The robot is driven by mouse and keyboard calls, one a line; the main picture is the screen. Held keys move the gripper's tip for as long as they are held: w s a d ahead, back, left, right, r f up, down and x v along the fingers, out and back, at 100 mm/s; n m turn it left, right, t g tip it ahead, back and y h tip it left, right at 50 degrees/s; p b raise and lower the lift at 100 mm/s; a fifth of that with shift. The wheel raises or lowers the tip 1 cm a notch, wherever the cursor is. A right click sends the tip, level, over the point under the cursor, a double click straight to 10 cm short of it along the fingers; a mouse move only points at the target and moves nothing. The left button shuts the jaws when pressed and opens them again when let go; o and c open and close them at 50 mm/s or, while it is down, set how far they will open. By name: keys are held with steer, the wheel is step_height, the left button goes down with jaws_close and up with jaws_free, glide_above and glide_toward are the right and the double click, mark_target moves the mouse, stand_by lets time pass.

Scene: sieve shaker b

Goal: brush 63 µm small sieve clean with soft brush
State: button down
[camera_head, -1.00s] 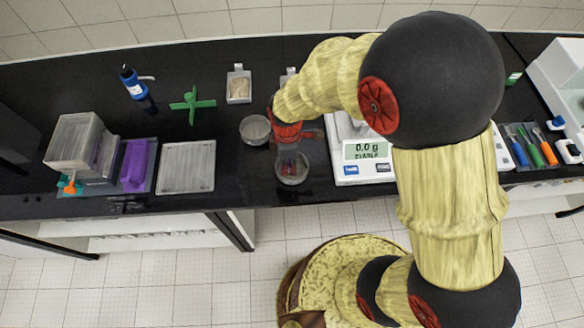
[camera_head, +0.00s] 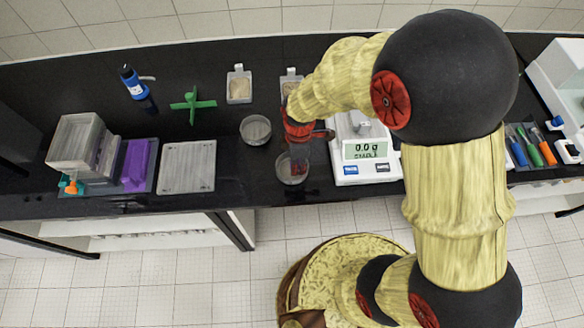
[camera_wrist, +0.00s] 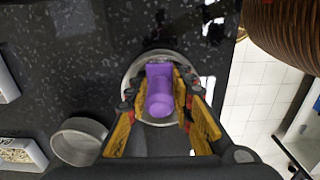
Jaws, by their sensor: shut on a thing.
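My gripper (camera_head: 298,160) (camera_wrist: 160,84) is shut on a purple, block-like thing with a rounded end (camera_wrist: 160,102), which appears to be the soft brush. The gripper points down over a round, metal-rimmed small sieve (camera_head: 282,174) near the bench's front edge. In the wrist view the sieve's rim (camera_wrist: 152,54) shows around the fingers and the purple thing. The brush's lower end is hidden, so I cannot tell whether it touches the mesh. No size label is readable on the sieve.
A second round metal vessel (camera_head: 256,130) stands just behind and left, also in the wrist view (camera_wrist: 78,142). A balance (camera_head: 352,172) reading 0.0 g is close on the right. A flat grey plate (camera_head: 187,168) and a rack with a purple block (camera_head: 135,163) lie left.

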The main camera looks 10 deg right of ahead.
mark_target(286, 170)
steer(key=shift+a, duration=0.1)
steer(key=shift+w+a, duration=0.15)
steer(key=shift+a, duration=1.55)
steer(key=shift+d+p, duration=0.4)
steer(key=shift+d, duration=1.45)
steer(key=shift+r+p, duration=3.35)
steer(key=shift+r, duration=1.25)
